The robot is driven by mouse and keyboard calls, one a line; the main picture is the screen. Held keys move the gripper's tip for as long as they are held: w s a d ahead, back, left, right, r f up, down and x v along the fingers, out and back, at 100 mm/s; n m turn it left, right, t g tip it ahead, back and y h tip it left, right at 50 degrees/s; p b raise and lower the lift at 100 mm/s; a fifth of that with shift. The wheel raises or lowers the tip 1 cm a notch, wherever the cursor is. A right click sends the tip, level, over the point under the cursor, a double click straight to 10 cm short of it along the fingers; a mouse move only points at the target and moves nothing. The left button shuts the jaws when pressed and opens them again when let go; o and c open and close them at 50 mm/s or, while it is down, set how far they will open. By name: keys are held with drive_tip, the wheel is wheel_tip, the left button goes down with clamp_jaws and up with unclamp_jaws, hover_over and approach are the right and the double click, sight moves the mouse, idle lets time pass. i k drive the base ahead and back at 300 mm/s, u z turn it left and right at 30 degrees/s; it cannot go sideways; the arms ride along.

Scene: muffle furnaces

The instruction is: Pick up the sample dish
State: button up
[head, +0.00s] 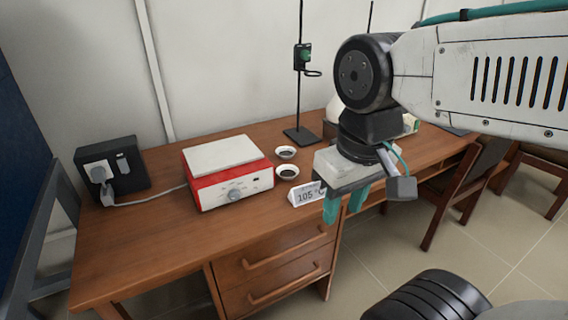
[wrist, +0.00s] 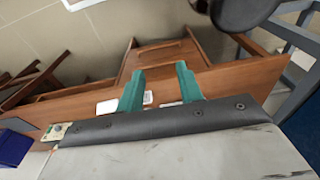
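Two small round dishes, white with dark contents, stand on the wooden desk in the head view: one farther back (head: 286,152) and one nearer (head: 288,172). Both are right of the red and white hotplate. I cannot tell which one is the sample dish. My gripper (head: 345,208), with teal fingers, is to the right of the dishes, near the desk's front edge, apart from both. In the wrist view my gripper (wrist: 160,70) has its fingers spread with nothing held between them. No dish is clearly recognisable there.
The red and white hotplate (head: 228,172) is left of the dishes. A "105 °C" sign (head: 306,194) stands between the nearer dish and my gripper. A stand with a thin rod (head: 299,90) rises behind. A black box (head: 112,168) is at left. Chairs (head: 465,190) are at right.

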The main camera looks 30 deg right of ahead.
sight(285, 151)
drive_tip(key=u, duration=0.1)
drive_tip(key=k, duration=0.45)
drive_tip(key=z, duration=0.85)
drive_tip(key=i, duration=0.7)
drive_tip(key=u, duration=0.45)
drive_tip(key=i, duration=0.8)
drive_tip(key=u, duration=0.8)
